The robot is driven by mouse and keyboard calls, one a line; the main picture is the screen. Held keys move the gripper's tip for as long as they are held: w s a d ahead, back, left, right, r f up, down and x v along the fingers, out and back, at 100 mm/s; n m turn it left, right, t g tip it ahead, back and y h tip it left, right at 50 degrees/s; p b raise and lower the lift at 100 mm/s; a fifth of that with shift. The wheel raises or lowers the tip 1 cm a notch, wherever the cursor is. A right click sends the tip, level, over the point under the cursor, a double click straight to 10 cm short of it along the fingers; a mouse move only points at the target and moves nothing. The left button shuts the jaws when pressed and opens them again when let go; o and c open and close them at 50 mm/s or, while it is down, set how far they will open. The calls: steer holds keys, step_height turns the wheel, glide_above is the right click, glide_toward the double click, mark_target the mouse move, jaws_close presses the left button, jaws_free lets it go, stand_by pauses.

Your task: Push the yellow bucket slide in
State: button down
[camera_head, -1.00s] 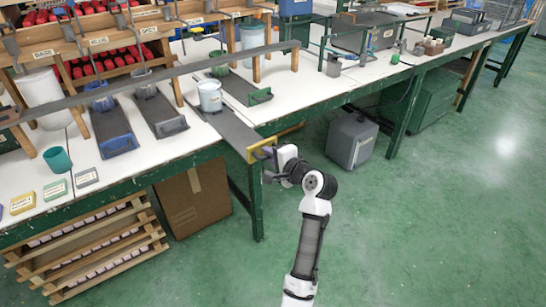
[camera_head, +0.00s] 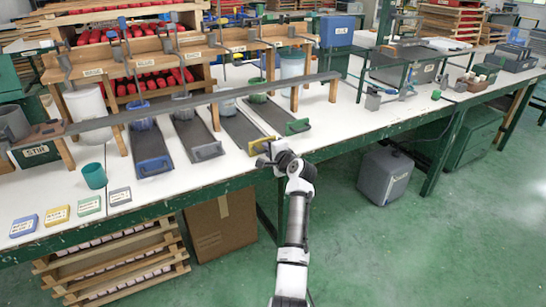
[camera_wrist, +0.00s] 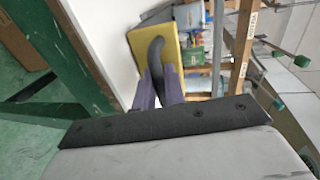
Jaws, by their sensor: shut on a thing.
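The yellow bucket slide (camera_head: 240,130) is a dark grey board with a yellow front end, lying on the white bench in line with the neighbouring slides. Its yellow end is near the bench's front edge. My gripper (camera_head: 264,160) is at the yellow end. In the wrist view, the fingers of my gripper (camera_wrist: 161,92) are closed around the dark curved handle (camera_wrist: 156,50) in front of the yellow panel (camera_wrist: 142,45). The fingertips partly hide the handle's lower end.
The blue slide (camera_head: 154,166) and grey slide (camera_head: 207,152) lie to the left, the green slide (camera_head: 297,127) close to the right. The grey bar (camera_head: 130,115) crosses above them. A teal cup (camera_head: 94,176) stands left. A grey box (camera_head: 385,175) sits under the bench.

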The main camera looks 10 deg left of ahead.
steer(key=shift+x, duration=0.9)
steer(key=shift+r, duration=0.25)
steer(key=c, duration=1.8)
jaws_free()
steer(key=shift+c, duration=0.2)
steer(key=b+v, duration=0.1)
steer(key=v, duration=1.2)
steer(key=shift+s+d, duration=0.2)
steer(key=shift+s, duration=0.15)
steer(key=shift+r, duration=0.1)
